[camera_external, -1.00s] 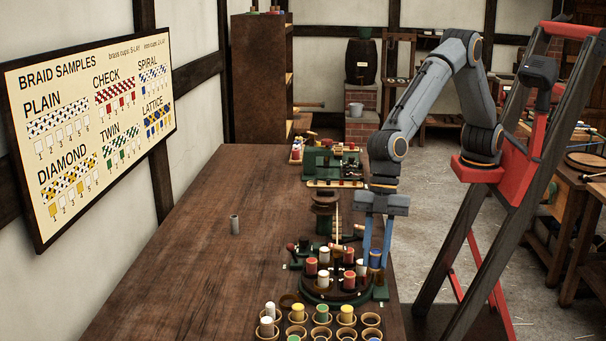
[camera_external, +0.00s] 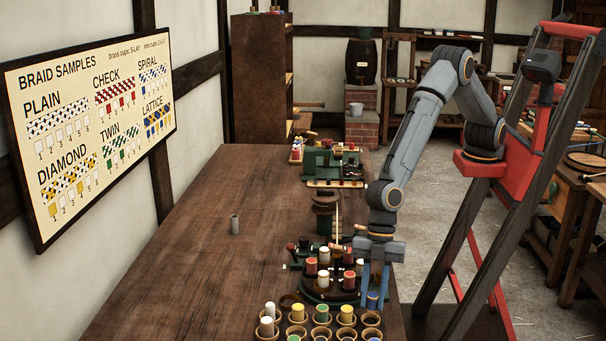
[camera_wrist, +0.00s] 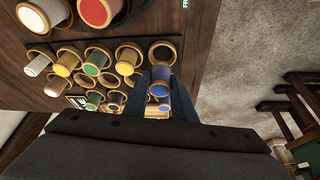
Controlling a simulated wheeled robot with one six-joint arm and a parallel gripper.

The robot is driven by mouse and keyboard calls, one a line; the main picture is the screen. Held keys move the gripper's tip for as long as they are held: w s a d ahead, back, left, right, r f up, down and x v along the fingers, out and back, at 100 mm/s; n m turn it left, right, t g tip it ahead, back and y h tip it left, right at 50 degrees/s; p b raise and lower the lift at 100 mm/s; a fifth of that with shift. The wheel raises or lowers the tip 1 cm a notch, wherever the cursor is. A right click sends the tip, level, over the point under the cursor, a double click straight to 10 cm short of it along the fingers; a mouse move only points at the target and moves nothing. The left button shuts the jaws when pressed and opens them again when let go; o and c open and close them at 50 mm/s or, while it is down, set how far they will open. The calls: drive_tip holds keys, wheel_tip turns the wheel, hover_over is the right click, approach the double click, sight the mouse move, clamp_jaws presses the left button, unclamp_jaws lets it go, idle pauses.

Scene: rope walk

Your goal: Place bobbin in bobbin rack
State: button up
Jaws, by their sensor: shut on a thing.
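A blue bobbin (camera_external: 372,300) is between the blue fingers of my gripper (camera_external: 375,285), which is shut on it. In the wrist view the bobbin (camera_wrist: 160,91) shows its blue end between the fingertips of my gripper (camera_wrist: 166,92). The bobbin rack (camera_external: 296,331) is a set of round cups at the front of the bench; several cups hold white, yellow and green bobbins. The bobbin is just above or at the rack's right end. An empty cup (camera_wrist: 162,50) lies beside it in the wrist view. I cannot tell whether the bobbin touches a cup.
A round green braiding machine (camera_external: 318,293) with red and white bobbins stands right behind the rack, close to my gripper. A small grey cylinder (camera_external: 235,224) stands alone on the bench (camera_external: 190,250), whose left part is clear. The bench's right edge is near my arm.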

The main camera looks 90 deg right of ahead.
sight(372, 307)
wheel_tip(372, 307, down, 2)
drive_tip(key=shift+f+p, duration=0.25)
drive_tip(key=shift+p, duration=0.05)
drive_tip(key=shift+f+b, duration=0.6)
drive_tip(key=shift+b, duration=0.25)
drive_tip(key=o, duration=1)
drive_tip(key=shift+r, duration=0.15)
drive_tip(key=shift+r+p, duration=0.6)
drive_tip(key=shift+p, duration=0.35)
drive_tip(key=b+v, duration=0.4)
drive_tip(key=v, duration=0.7)
drive_tip(key=shift+s+d+r, duration=0.1)
drive_tip(key=shift+d+r, duration=0.05)
drive_tip(key=shift+r, duration=0.2)
